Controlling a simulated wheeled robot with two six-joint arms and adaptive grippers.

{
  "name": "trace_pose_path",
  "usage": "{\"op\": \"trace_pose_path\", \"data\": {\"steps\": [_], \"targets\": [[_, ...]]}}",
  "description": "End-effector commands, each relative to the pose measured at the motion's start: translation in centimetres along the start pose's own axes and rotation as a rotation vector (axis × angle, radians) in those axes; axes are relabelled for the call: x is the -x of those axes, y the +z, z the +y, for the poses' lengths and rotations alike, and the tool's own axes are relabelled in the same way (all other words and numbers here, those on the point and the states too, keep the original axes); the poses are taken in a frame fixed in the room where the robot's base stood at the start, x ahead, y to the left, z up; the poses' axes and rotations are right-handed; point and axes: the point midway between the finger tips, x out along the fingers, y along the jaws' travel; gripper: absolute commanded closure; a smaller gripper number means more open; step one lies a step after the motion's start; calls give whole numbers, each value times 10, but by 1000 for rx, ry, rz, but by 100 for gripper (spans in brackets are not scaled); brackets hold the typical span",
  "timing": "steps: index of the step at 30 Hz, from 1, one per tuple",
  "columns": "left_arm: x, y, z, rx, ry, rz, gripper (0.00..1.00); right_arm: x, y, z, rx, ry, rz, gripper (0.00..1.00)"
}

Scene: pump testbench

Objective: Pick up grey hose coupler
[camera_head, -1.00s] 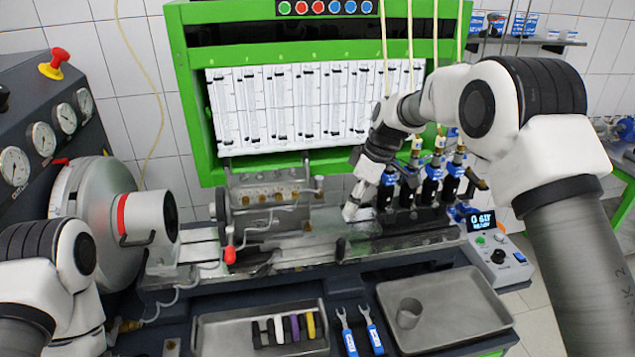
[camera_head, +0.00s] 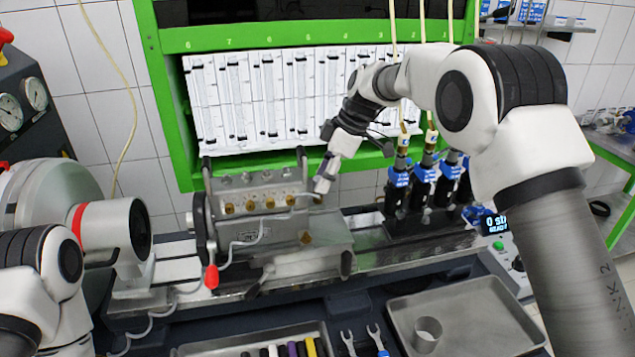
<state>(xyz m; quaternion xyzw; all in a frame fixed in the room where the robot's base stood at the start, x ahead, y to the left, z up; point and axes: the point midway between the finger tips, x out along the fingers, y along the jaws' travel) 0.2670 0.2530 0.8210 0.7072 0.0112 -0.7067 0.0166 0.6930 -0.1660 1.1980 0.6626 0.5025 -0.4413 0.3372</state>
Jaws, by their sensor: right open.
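My right gripper (camera_head: 323,183) is open, pointing down at the right end of the metal pump (camera_head: 265,207). Its fingertips are close to the pump's rightmost brass fitting; whether they touch it I cannot tell. I cannot clearly pick out a grey hose coupler. Small coloured pieces (camera_head: 292,349), among them black, purple and yellow ones, lie in the front tray (camera_head: 205,346), cut by the lower picture edge. My left arm comes in at the left edge, but its gripper is out of view.
Several black and blue injectors (camera_head: 397,189) stand on the bench right of the pump. A grey cup (camera_head: 427,335) stands in the right tray (camera_head: 478,309). Two wrenches (camera_head: 375,338) lie between the trays. A red-tipped lever (camera_head: 211,277) stands before the pump. The green frame rises behind.

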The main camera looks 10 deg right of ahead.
Motion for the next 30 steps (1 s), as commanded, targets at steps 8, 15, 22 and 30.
{"op": "trace_pose_path", "data": {"steps": [8, 15, 22, 30], "targets": [[9, 0, 0, 0, 0, 1, 60, -22, 0, 0, 0, 1, 0, 47], [8, 0, 0, 0, 0, 0, 60, -22, 0, 0, 0, 1, -1, 100], [8, 0, 0, 0, 0, 1, 60, -22, 0, 0, 0, 0, -1, 100], [2, 0, 0, 0, 0, 1, 60, -16, -2, 0, 1, 2, 0, 100]]}}
